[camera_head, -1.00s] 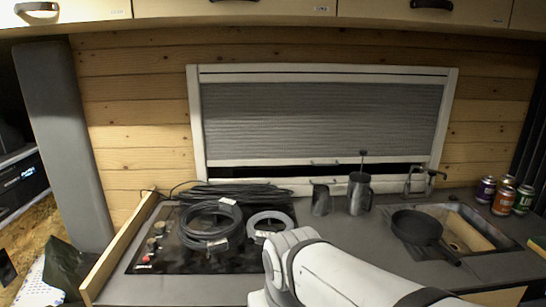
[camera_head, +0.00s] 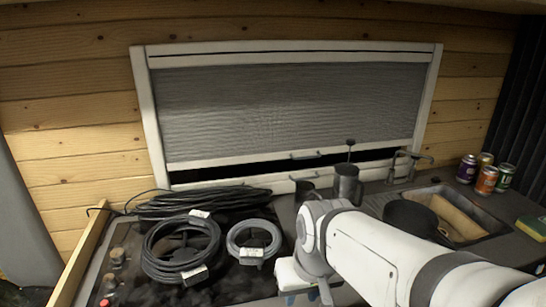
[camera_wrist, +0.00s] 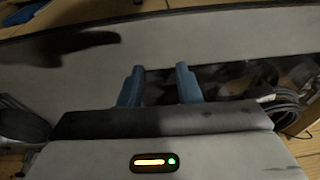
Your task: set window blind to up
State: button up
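The window blind (camera_head: 285,105) is a grey pleated sheet in a white frame (camera_head: 152,115) on the wooden wall. It is drawn down over most of the window, with a dark gap under its white bottom rail (camera_head: 245,162). A small handle (camera_head: 305,155) sits on that rail. My gripper (camera_wrist: 158,72) shows two blue fingers standing apart with nothing between them in the wrist view. In the head view it is at the bottom centre, low over the counter, well below and apart from the blind. The blind is not recognisable in the wrist view.
Coiled cables (camera_head: 180,248) lie on the dark hob at left. Metal mugs (camera_head: 347,184) stand below the window. A black pan (camera_head: 410,217) lies by the sink (camera_head: 462,222), which has a tap (camera_head: 408,163). Several cans (camera_head: 487,180) stand at right.

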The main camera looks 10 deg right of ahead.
jog(key=w+d+r+m+t+y+p, duration=0.1)
jog(key=w+r+m+t+y, duration=0.2)
jog(key=w, duration=0.9)
jog(key=w+d+r+m+t+y+p, duration=0.15)
jog(key=w+m+y, duration=0.3)
jog(key=w, duration=0.75)
jog(key=w+d+m+t+h+p, duration=0.15)
jog(key=w+d+m+t, duration=0.5)
jog(key=w+d, duration=0.95)
jog(key=shift+t, duration=0.6)
jog(key=w, duration=0.2)
jog(key=w+p, duration=0.1)
jog(key=w+f, duration=0.1)
jog(key=w, duration=0.1)
jog(key=shift+w+a+p, duration=0.25)
jog(key=shift+w+p, duration=0.05)
jog(key=shift+p, duration=0.1)
grip_shut()
